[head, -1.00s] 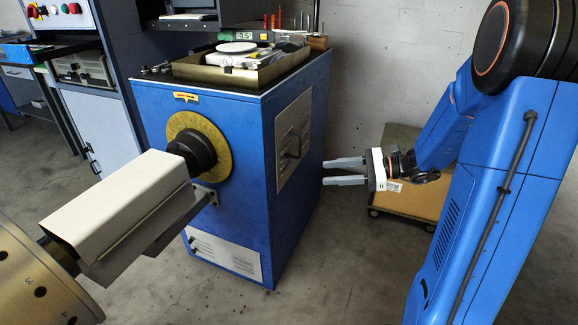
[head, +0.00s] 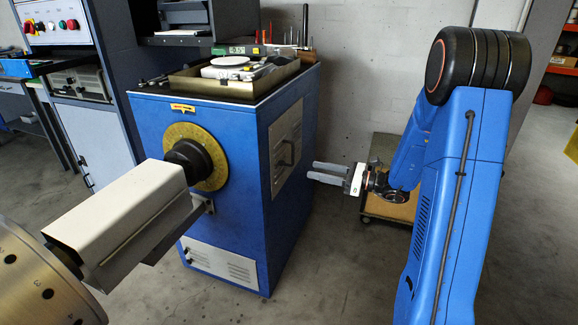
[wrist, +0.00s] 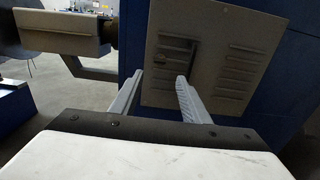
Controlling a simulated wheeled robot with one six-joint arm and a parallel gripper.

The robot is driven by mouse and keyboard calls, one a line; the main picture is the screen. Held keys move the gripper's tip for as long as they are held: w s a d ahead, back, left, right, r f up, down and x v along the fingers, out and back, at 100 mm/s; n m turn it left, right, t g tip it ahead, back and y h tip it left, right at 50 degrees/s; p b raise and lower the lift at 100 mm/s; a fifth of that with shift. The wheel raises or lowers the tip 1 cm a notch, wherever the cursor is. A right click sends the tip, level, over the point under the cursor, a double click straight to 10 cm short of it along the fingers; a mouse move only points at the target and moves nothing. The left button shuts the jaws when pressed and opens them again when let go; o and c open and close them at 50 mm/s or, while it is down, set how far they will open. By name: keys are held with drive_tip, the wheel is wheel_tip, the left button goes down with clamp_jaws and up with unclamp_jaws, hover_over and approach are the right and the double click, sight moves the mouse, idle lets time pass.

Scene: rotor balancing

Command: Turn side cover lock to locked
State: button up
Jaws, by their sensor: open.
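The side cover (head: 285,133) is a pale louvred panel on the right face of the blue cabinet. A dark handle-like part, seemingly the lock (head: 287,155), sits on it; its exact setting is too small to tell. In the wrist view the cover (wrist: 220,45) is ahead and tilted, with the dark lock part (wrist: 191,55) near its middle, beyond the fingers. My gripper (head: 311,169) is open and empty, to the right of the cover and apart from it. Its two grey fingers (wrist: 158,78) point toward the cover in the wrist view.
The blue cabinet (head: 225,235) carries a tray (head: 190,88) of tools on top. A pale box-shaped guard (head: 120,205) and a shaft stand at its left. A wheeled cart (head: 390,222) is behind my arm.

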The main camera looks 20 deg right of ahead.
sight(281, 163)
drive_tip(key=x, duration=1.1)
drive_tip(key=shift+c, duration=0.7)
drive_tip(key=c, duration=0.9)
